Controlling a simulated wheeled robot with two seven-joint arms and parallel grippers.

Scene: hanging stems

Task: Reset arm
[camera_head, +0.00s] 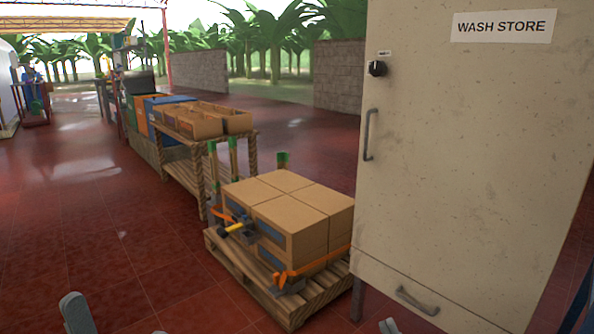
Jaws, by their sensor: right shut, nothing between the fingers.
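The task names no object apart from my arm. My right gripper (388,326) shows only as a small grey tip at the bottom edge, below the pallet and left of the cabinet's lower drawer. It is shut and empty. A grey, rounded finger-like part of mine (76,313) stands at the bottom left over the red floor. A smaller grey tip shows to its right at the bottom edge. These seem to belong to my left gripper, but most of it is cut off, and I cannot tell whether it is open or shut.
A tall beige cabinet (450,150) labelled "WASH STORE" fills the right. Behind is a wooden table (190,150) with open boxes. The red tiled floor (80,220) at left is clear.

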